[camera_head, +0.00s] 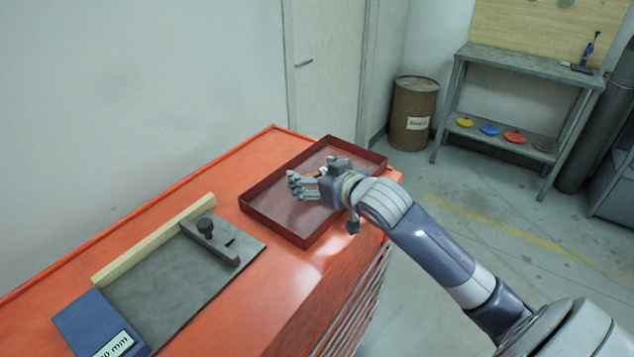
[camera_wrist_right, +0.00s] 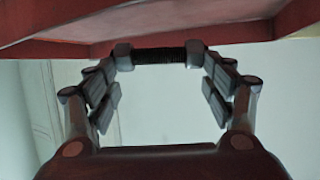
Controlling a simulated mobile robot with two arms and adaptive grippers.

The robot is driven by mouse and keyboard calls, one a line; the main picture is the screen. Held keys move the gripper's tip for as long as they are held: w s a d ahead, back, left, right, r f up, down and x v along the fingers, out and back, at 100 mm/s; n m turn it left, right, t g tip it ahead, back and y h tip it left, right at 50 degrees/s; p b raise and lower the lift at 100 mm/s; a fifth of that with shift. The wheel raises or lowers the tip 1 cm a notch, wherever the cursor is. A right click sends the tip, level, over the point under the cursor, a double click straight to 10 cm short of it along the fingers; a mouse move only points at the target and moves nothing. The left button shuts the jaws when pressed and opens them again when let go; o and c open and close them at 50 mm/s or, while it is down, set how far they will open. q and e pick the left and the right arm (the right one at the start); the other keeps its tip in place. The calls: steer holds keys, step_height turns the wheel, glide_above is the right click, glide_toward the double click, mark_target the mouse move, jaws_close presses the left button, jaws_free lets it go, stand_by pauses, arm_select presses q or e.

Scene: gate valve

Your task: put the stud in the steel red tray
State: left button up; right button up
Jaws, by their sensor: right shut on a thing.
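The red steel tray (camera_head: 272,227) lies on the orange cabinet top, near its right end; it looks empty where its floor shows. My right gripper (camera_head: 314,174) is over the tray, with its fingers inside the tray's outline. In the right wrist view, the right gripper (camera_wrist_right: 160,57) is shut on the stud (camera_wrist_right: 174,56), a dark threaded rod held crosswise between the fingertips. Red surfaces, apparently the tray (camera_wrist_right: 200,20), fill the top of that view. I cannot tell whether the stud touches the tray. The stud is not clear in the head view. My left gripper is not in view.
The orange cabinet top (camera_head: 175,190) also carries a grey plate (camera_head: 160,290) with a dark clamp-like block (camera_head: 212,243), a pale wooden strip (camera_head: 150,240) and a blue box (camera_head: 95,322). A brown drum (camera_head: 413,100) and a grey bench (camera_head: 520,65) stand behind.

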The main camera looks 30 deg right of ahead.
steer(key=shift+w+d, duration=0.25)
steer(key=shift+w, duration=0.05)
steer(key=f, duration=0.2)
steer(key=shift+w+d+f+p, duration=0.2)
steer(key=shift+d+f+p, duration=0.1)
steer(key=shift+f+p, duration=0.05)
steer(key=shift+f, duration=0.4)
steer(key=o, duration=1.7)
steer(key=shift+f, duration=0.15)
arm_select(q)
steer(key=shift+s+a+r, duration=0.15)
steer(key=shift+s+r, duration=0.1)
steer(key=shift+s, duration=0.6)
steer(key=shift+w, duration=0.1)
arm_select(e)
steer(key=shift+s, duration=0.15)
steer(key=shift+s+r, duration=0.2)
steer(key=shift+s, duration=0.05)
arm_select(q)
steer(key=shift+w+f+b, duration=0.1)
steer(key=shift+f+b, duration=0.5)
steer(key=shift+b, duration=0.05)
arm_select(e)
steer(key=v, duration=1.1)
steer(key=shift+s+a, duration=0.1)
steer(key=shift+s, duration=0.05)
